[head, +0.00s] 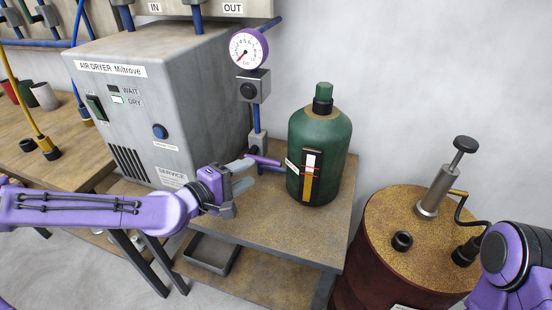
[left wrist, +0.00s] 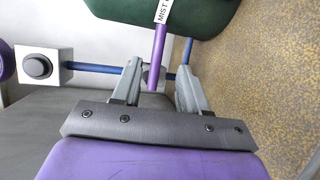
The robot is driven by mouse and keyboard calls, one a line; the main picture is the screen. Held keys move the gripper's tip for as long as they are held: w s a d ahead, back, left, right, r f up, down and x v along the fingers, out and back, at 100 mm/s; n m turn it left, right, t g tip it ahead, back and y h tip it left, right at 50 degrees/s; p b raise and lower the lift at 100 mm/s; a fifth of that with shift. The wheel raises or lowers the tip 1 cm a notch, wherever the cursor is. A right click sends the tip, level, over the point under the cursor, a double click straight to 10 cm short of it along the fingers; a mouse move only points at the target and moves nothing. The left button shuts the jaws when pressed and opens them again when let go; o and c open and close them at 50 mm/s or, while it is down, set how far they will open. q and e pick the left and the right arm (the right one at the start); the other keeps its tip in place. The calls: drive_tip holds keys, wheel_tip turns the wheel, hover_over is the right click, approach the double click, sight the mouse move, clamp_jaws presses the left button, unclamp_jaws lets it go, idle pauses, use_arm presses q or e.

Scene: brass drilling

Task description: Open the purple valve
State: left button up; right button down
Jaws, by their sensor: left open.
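The purple valve lever (head: 263,160) sticks out from the blue pipe beside the green tank, just past my left gripper's fingertips in the head view. In the left wrist view the purple lever (left wrist: 159,45) runs down between the two grey fingers. My left gripper (head: 250,173) is open, its fingertips on either side of the lever; the fingers also show in the left wrist view (left wrist: 158,75). I see a gap on each side, so the jaws are not closed on it. The valve body is partly hidden behind the gripper. My right gripper is out of view.
The green tank (head: 325,135) stands on the table (head: 290,235) close right of the lever. The grey air dryer (head: 150,100) stands left, with a pressure gauge (head: 248,48) above the pipe. A rusty drum (head: 400,250) with a pump (head: 445,180) stands right.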

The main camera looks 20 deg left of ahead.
sight(269, 164)
use_arm(q)
drive_tip(key=b+x, duration=0.1)
drive_tip(key=x, duration=0.3)
drive_tip(key=d+b+x, duration=0.1)
drive_tip(key=b+x, duration=0.1)
drive_tip(key=x, duration=0.2)
drive_tip(key=shift+r, duration=0.15)
drive_tip(key=shift+w, duration=0.1)
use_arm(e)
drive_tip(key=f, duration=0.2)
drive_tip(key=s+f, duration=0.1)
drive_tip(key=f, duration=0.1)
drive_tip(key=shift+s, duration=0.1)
use_arm(q)
clamp_jaws()
